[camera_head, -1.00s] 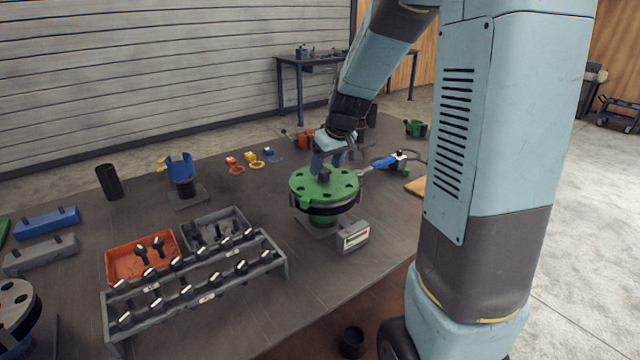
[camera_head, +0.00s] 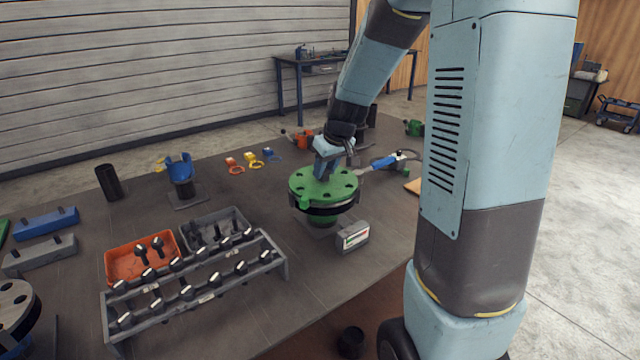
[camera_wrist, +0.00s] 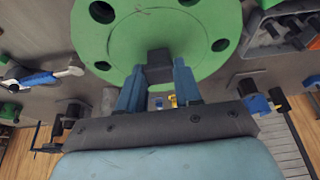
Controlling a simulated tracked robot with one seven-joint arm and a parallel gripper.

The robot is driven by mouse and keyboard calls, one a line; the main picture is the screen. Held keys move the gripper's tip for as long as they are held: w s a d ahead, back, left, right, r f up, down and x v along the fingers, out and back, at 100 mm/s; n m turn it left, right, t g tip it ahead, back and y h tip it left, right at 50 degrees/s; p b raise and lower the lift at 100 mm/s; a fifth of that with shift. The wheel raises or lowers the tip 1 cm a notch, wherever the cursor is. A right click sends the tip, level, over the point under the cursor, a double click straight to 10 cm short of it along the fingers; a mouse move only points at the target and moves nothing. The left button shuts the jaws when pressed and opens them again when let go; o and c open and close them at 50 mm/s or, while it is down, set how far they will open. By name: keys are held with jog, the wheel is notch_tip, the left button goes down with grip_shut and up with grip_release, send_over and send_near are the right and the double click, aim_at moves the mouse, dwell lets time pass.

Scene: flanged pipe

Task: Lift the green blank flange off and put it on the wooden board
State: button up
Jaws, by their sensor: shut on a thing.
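The green blank flange (camera_head: 338,186) is a round disc with bolt holes. It lies level on top of the flanged pipe (camera_head: 323,214) at the middle of the table. I cannot tell whether any gap separates them. In the wrist view the flange (camera_wrist: 120,45) fills the upper middle. My gripper (camera_head: 324,176) is at the flange's centre, its blue fingers (camera_wrist: 158,88) shut on the dark square knob (camera_wrist: 159,66) there. The wooden board (camera_head: 414,186) shows only as a small corner right of the flange, mostly hidden behind my arm.
A small grey gauge box (camera_head: 353,236) stands just in front of the pipe. A grey bolt rack (camera_head: 200,285), an orange bin (camera_head: 142,258) and a grey bin (camera_head: 215,228) are at front left. A blue-handled tool (camera_head: 388,161) lies behind right.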

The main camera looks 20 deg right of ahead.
grip_shut()
jog(key=shift+r, duration=0.2)
jog(key=shift+r, duration=0.25)
notch_tip(320, 180, up, 2)
jog(key=shift+w+r, duration=0.1)
jog(key=shift+r, duration=0.1)
jog(key=s+a+r, duration=0.2)
jog(key=s+r, duration=0.3)
jog(key=s, duration=0.1)
jog(key=s+a+r, duration=0.2)
jog(key=s+r, duration=0.2)
jog(key=s, duration=0.3)
jog(key=shift+s+a+r, duration=0.2)
jog(key=shift+a+r, duration=0.2)
jog(key=shift+r, duration=0.1)
jog(key=shift+r, duration=2.45)
